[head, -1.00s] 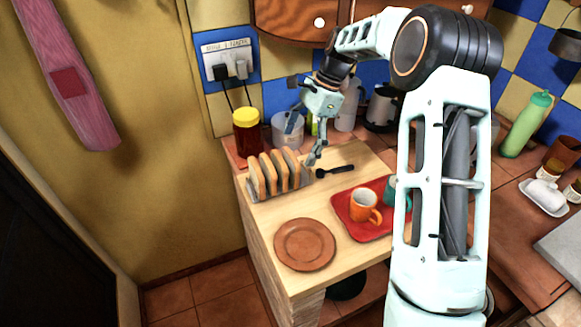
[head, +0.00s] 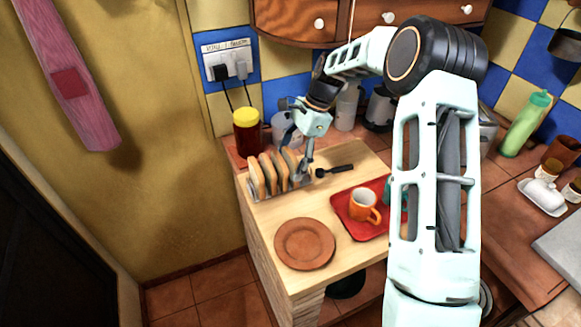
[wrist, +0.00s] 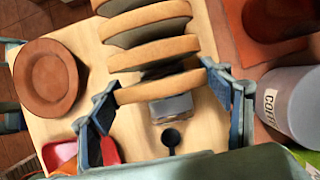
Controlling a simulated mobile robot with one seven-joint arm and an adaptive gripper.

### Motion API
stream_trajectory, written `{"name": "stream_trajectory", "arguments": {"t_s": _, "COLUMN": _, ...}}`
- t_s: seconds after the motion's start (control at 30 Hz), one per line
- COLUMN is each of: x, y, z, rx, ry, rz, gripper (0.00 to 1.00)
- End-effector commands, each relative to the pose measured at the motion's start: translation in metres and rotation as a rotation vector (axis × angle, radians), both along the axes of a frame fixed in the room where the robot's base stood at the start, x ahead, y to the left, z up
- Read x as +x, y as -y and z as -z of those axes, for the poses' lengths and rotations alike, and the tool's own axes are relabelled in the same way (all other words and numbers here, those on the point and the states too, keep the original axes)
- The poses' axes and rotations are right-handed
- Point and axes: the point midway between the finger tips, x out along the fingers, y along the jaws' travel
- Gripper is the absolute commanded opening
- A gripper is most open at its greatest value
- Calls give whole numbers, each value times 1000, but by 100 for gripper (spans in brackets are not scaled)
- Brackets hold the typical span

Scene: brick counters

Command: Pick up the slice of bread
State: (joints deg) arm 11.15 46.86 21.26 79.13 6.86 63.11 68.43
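Several slices of bread (head: 268,174) stand upright in a toast rack (head: 254,197) at the back left of the wooden counter. In the wrist view the nearest slice of bread (wrist: 158,87) lies across the view between my gripper's two fingers. My gripper (head: 304,174) is at the rack's right end, pointing down. In the wrist view my gripper (wrist: 165,112) is open, with one blue-padded finger beyond each end of that slice. I cannot tell whether either finger touches it. The rack's grey end shows just below the slice.
A brown plate (head: 305,244) lies in front of the rack. A red tray (head: 352,229) with an orange mug (head: 362,205) is to the right. A dark spoon (head: 335,171) lies beside my gripper. A yellow-lidded jar (head: 247,134) and canister (head: 284,130) stand behind.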

Motion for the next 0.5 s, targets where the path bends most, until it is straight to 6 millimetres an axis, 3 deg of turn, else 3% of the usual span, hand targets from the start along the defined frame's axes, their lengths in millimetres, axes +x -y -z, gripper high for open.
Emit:
{"name": "stream_trajectory", "arguments": {"t_s": 0.17, "x": 0, "y": 0, "z": 0, "rx": 0, "ry": 0, "rz": 0, "gripper": 50}}
{"name": "stream_trajectory", "arguments": {"t_s": 0.5, "x": 0, "y": 0, "z": -5, "rx": -1, "ry": 1, "rz": -1, "gripper": 50}}
